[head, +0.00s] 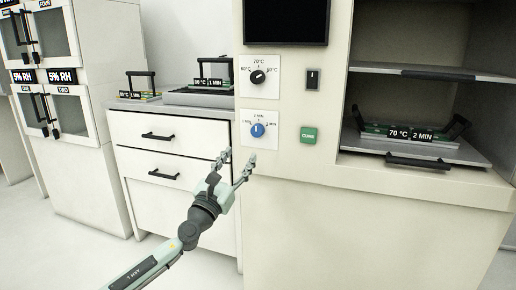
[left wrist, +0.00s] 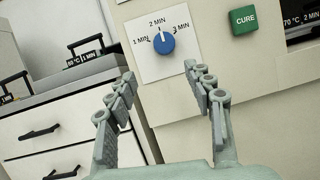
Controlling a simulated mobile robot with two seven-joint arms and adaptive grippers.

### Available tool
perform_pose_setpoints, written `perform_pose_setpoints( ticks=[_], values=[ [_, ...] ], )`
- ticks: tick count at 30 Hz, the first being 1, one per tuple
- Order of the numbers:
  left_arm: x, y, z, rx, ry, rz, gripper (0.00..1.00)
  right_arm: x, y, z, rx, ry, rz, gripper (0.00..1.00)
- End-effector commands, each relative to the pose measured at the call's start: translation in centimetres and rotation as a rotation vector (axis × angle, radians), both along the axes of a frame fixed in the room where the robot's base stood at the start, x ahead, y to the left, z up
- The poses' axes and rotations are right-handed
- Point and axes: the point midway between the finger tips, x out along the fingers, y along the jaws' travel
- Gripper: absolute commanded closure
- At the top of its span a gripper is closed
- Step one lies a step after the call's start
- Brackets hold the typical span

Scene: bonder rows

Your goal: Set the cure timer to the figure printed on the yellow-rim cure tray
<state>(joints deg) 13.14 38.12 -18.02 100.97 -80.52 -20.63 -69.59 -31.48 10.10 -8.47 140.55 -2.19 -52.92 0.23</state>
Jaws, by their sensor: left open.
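The blue timer knob (head: 258,130) sits on a white plate marked 1 MIN, 2 MIN and 3 MIN. It also shows in the left wrist view (left wrist: 165,42), where its white mark points up toward 2 MIN. My left gripper (head: 235,164) is open and empty, just below and left of the knob, apart from it. A small tray (head: 152,96) at the left end of the counter shows some yellow at its edge; its label seems to read 1 MIN, its temperature too small to be sure. My right gripper is not in view.
A black temperature knob (head: 258,77) is above the timer, a dark switch (head: 312,79) to its right. A green CURE button (head: 309,135) is right of the timer. A tray labelled 70 °C 2 MIN (head: 410,133) sits in the open chamber. Another tray (head: 200,97) is on the counter.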

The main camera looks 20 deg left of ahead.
Motion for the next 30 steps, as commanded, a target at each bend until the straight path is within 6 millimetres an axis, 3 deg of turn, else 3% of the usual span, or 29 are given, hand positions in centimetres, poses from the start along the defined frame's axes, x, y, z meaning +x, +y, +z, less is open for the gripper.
perform_pose_setpoints(
  ticks=[4, 18, 30],
  values=[
    [0.5, -1.0, 1.8, 0.135, -0.043, 0.002, 0.48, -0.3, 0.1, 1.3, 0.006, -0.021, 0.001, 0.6],
    [6.5, -1.4, 4.2, 0.131, -0.041, 0.004, 0.48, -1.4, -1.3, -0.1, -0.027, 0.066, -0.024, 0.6],
    [7.2, -1.5, 4.4, 0.129, -0.039, 0.003, 0.5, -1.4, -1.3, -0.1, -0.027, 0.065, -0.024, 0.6]
  ],
)
